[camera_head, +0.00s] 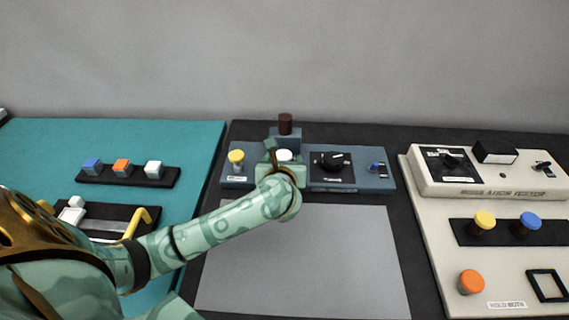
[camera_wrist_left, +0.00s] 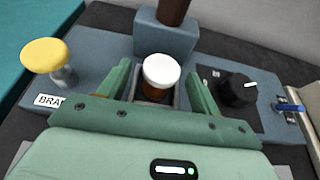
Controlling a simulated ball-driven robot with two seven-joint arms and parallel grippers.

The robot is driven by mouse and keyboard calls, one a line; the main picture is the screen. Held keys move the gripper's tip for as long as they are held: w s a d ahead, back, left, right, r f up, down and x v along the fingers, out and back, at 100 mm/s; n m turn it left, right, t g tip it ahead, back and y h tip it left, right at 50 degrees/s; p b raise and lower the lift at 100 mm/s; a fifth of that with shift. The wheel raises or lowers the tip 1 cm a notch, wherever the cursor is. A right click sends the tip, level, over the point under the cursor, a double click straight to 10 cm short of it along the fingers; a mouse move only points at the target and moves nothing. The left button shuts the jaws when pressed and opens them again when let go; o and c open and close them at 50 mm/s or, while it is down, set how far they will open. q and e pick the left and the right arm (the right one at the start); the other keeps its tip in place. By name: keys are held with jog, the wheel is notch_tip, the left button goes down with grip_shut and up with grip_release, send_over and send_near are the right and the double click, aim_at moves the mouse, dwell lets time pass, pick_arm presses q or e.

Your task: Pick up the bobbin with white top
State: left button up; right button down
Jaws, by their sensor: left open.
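The bobbin with the white top (camera_head: 285,155) stands upright on the blue-grey panel (camera_head: 345,181). In the left wrist view the same white-topped bobbin (camera_wrist_left: 161,72) shows a brown body under its white cap and sits in a square recess. My left gripper (camera_head: 272,152) is over this spot in the head view. In the left wrist view my left gripper (camera_wrist_left: 160,85) is open, with one green finger on each side of the bobbin and a gap to each. My right gripper is not in view.
A dark brown cylinder (camera_head: 286,123) rises on a raised block just behind. A black knob (camera_head: 333,160) and a small blue switch (camera_head: 377,168) are to the right. The grey mat (camera_head: 340,250) in front is clear.

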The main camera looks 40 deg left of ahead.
pick_arm(q)
jog(key=shift+x, duration=1.2)
jog(key=shift+d, duration=0.1)
jog(key=shift+c, duration=0.6)
jog(key=c, duration=1)
jog(key=shift+c, duration=0.2)
jog(key=shift+r, duration=0.1)
